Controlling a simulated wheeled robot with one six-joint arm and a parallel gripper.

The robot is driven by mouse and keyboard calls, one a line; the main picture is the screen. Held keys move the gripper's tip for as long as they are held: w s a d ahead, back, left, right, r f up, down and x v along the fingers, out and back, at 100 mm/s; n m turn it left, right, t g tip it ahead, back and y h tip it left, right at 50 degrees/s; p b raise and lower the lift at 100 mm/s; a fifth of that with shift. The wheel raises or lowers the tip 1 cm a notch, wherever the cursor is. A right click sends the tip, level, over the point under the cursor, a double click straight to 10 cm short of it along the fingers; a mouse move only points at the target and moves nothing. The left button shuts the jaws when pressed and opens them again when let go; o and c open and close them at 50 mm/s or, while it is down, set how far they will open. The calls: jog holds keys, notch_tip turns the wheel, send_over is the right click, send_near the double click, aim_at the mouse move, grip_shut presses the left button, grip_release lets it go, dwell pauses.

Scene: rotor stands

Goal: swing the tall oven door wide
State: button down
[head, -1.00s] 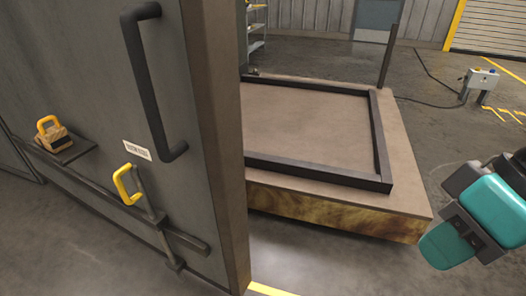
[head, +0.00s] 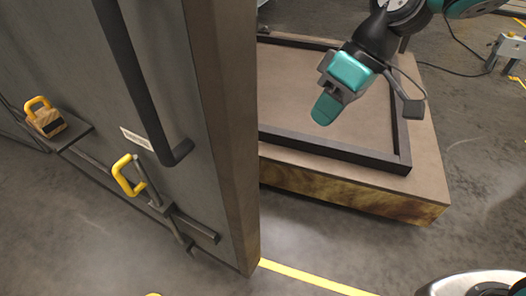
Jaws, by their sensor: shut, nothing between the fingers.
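The tall grey oven door (head: 60,70) fills the left of the head view and stands partly open, its thick brown edge (head: 222,130) facing me. A long black bar handle (head: 135,80) runs down its face. Lower down are a yellow handle (head: 122,176) on a latch rod and a dark horizontal bar (head: 90,170). My gripper (head: 322,112) is shut and empty, with teal fingers pointing down. In the picture it is right of the door edge, over the low platform, apart from the door.
A low platform (head: 425,185) with a raised black frame stands right of the door. Grey floor (head: 330,235) with a yellow line is clear in front. A control box (head: 507,45) stands at far right.

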jog(key=w+a+f+n+g+y+p, duration=0.2)
jog(key=w+f+n+p, duration=0.1)
jog(key=w+f, duration=0.95)
jog(key=s+r+p+x, duration=0.1)
jog(key=x, duration=1)
jog(key=shift+s+a+f+p, duration=0.35)
jog(key=shift+s+a, duration=0.1)
jog(key=shift+s, duration=0.05)
